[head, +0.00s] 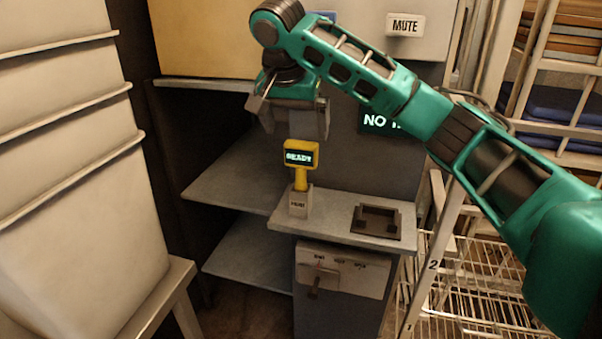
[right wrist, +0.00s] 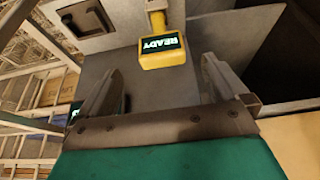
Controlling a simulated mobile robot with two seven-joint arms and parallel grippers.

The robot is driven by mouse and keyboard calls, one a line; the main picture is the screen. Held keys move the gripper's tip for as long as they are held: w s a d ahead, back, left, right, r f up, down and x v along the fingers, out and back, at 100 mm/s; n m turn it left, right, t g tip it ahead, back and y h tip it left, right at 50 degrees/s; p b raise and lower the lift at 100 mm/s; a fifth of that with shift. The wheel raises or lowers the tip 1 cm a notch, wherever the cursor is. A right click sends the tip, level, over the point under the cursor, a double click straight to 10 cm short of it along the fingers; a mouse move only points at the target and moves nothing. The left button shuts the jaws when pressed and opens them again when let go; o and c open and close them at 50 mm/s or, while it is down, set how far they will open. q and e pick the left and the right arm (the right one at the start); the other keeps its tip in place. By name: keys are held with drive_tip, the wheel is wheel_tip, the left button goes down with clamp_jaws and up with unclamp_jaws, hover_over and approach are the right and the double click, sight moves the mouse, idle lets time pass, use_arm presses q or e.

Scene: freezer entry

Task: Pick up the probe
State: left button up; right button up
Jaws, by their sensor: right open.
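The probe (head: 301,156) is yellow with a dark display reading READY. It stands upright in a small grey holder (head: 300,201) on the grey counter. My right gripper (head: 296,130) is open, fingers pointing down, just above the probe's head in the head view. In the right wrist view the probe (right wrist: 163,50) lies ahead, between and beyond the two fingertips of the right gripper (right wrist: 160,75), and nothing is between the fingers. Whether the fingers touch the probe cannot be told. My left gripper is not in view.
A dark square recessed tray (head: 377,222) sits on the counter (head: 340,232) right of the holder. Below is a panel with a lever (head: 314,285). A MUTE button (head: 405,25) is above. Wire racks (head: 460,285) stand at the right, a pale panelled unit (head: 70,150) at the left.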

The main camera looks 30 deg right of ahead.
sight(301, 161)
drive_tip(key=x, duration=1.1)
drive_tip(key=shift+a+f, duration=0.1)
drive_tip(key=shift+f, duration=0.15)
drive_tip(key=shift+c, duration=0.5)
drive_tip(key=c, duration=1)
